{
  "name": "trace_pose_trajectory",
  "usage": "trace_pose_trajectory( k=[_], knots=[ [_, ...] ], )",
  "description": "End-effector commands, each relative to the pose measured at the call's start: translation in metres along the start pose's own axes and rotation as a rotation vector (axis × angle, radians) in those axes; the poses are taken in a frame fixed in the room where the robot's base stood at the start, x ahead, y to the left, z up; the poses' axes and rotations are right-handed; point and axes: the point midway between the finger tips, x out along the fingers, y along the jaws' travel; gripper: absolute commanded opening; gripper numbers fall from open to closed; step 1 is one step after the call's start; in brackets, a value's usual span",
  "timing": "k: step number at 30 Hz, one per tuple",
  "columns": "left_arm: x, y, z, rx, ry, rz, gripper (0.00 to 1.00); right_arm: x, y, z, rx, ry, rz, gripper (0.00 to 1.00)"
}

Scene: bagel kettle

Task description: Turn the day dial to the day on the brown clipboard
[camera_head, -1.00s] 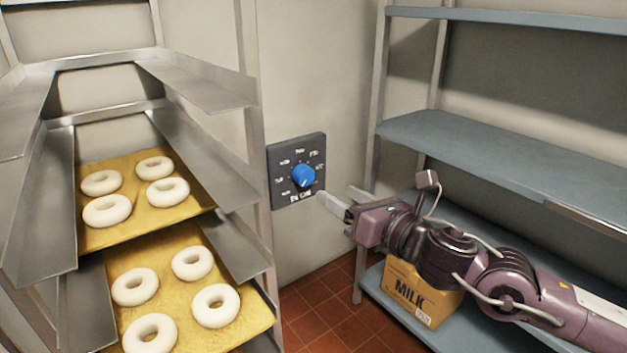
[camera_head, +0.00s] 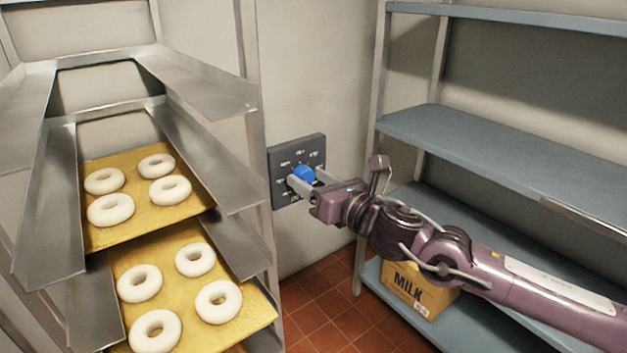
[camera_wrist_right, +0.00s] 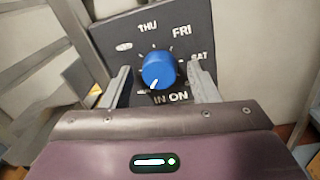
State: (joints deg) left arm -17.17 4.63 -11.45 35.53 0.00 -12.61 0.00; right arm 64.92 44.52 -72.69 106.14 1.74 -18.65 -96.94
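The day dial is a blue round knob (camera_head: 303,174) on a dark square plate (camera_head: 311,146) fixed to the wall. In the right wrist view the knob (camera_wrist_right: 158,70) has a white mark pointing down and slightly left. THU, FRI and SAT read clearly around it; other labels are small or partly hidden. My right gripper (camera_wrist_right: 158,84) is open, one finger on each side of the knob, with gaps still showing. In the head view the right gripper (camera_head: 308,181) covers the plate's lower part. The brown clipboard and my left gripper are not in view.
A metal rack (camera_head: 250,150) with trays of bagels (camera_head: 170,190) stands at the left, close to the plate. Blue-grey shelves (camera_head: 480,150) stand at the right, with a MILK box (camera_head: 420,290) low down. Red tiled floor (camera_head: 325,300) shows between them.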

Motion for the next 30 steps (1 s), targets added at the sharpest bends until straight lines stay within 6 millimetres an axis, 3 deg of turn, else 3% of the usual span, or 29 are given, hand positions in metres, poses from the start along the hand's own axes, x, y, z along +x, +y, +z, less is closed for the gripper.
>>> trace_pose_trajectory(
  k=[1,9,20,30],
  knots=[
    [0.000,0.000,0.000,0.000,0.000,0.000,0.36,0.000,0.000,0.000,0.000,0.000,0.000,0.47],
    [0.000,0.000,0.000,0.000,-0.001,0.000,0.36,0.000,0.000,0.000,0.001,0.000,0.000,0.12],
    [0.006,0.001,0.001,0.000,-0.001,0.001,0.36,0.000,0.000,-0.002,0.060,-0.005,0.001,0.12],
    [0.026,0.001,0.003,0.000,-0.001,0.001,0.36,0.000,-0.001,-0.004,0.311,-0.022,0.005,0.12]
  ],
)
